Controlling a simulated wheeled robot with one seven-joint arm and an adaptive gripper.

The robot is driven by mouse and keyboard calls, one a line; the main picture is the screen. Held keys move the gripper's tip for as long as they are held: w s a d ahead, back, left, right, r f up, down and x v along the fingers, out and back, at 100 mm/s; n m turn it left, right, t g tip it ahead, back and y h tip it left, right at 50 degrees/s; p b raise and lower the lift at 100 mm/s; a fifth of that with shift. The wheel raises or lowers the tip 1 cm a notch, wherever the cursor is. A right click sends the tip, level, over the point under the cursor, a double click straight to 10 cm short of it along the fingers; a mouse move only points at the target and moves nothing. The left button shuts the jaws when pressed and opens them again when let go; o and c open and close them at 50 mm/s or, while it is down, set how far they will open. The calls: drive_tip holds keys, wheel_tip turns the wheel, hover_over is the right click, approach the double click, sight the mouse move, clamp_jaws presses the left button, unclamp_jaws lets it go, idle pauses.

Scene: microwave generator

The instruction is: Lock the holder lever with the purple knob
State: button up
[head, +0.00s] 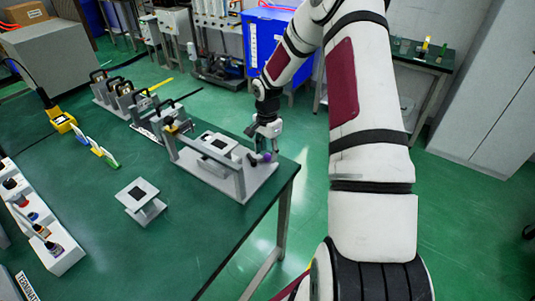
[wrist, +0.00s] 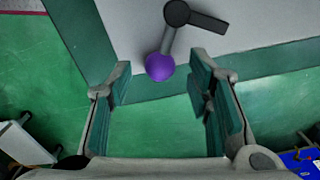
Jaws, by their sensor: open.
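The purple knob (wrist: 160,67) is on the end of a short grey lever (wrist: 168,42) with a dark pivot piece (wrist: 177,14), over the white base plate in the wrist view. In the head view the purple knob (head: 267,157) shows at the right end of the grey-white holder (head: 238,188). My gripper (head: 265,140) is right above the holder's end, near the knob. In the wrist view my gripper (wrist: 162,85) is open and its padded fingers are to the left and right of the knob. The knob is near fingertip level; contact cannot be told.
The green table (head: 120,250) has its right corner just beyond the holder. A small white stand (head: 141,200) is left of the holder. A row of grey holders (head: 125,95) stands behind.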

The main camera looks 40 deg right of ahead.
drive_tip(key=shift+f, duration=0.8)
drive_tip(key=shift+c, duration=0.2)
clamp_jaws()
drive_tip(key=shift+w+n, duration=0.4)
drive_tip(key=shift+n, duration=0.3)
drive_tip(key=shift+o, duration=0.2)
unclamp_jaws()
wheel_tip(320, 180, up, 12)
drive_tip(key=shift+c, duration=0.2)
